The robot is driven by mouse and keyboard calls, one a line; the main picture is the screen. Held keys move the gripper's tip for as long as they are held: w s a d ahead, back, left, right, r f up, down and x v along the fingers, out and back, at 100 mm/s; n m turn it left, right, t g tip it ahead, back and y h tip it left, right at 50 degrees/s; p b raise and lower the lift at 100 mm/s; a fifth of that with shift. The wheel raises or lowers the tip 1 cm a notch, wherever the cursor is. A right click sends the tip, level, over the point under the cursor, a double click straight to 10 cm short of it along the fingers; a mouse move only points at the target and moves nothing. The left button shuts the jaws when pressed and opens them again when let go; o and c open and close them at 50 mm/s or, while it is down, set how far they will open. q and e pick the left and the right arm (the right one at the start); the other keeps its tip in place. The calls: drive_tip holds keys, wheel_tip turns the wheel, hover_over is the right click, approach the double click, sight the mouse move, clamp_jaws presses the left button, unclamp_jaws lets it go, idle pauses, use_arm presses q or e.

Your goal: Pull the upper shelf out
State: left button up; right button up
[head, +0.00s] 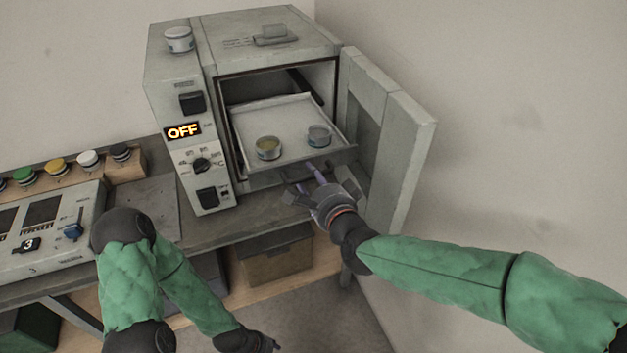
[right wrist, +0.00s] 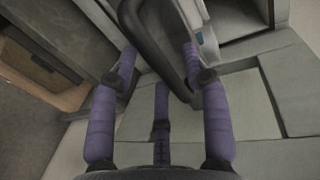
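The oven (head: 175,110) has its door (head: 395,150) swung open to the right. The upper shelf (head: 290,145), a pale tray, sits inside with its front edge at or slightly past the opening. My right gripper (head: 313,169) is at the shelf's front edge. In the right wrist view its purple fingers (right wrist: 160,55) lie on either side of a dark grey bar (right wrist: 160,50); whether they grip it is unclear. My left gripper (head: 262,343) is low, far from the oven, its fingers indistinct.
A control box (head: 45,235) and a row of coloured buttons (head: 60,168) stand left of the oven on the bench. A brown box (head: 277,262) sits beneath the bench top. The open door borders my right gripper's space on the right.

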drive_tip(key=shift+s, duration=0.1)
drive_tip(key=v, duration=1.1)
drive_tip(key=shift+s, duration=0.4)
drive_tip(key=shift+d, duration=0.15)
drive_tip(key=w+d+f+n+g+h, duration=0.1)
drive_tip(key=w+f+n+g, duration=0.2)
drive_tip(key=f, duration=1)
drive_tip(key=d+f+n+g+h, duration=0.1)
drive_tip(key=f+n+g, duration=0.3)
drive_tip(key=f, duration=0.9)
drive_tip(key=s+f+n+g, duration=0.2)
drive_tip(key=s+f, duration=0.5)
drive_tip(key=f, duration=0.4)
drive_tip(key=s+f+n+g+y+p, duration=0.1)
drive_tip(key=s+f+n+g, duration=0.2)
drive_tip(key=s+f+g, duration=0.2)
wheel_tip(320, 180, down, 6)
drive_tip(key=s, duration=0.3)
drive_tip(key=shift+d+f, duration=0.15)
drive_tip(key=shift+d, duration=0.15)
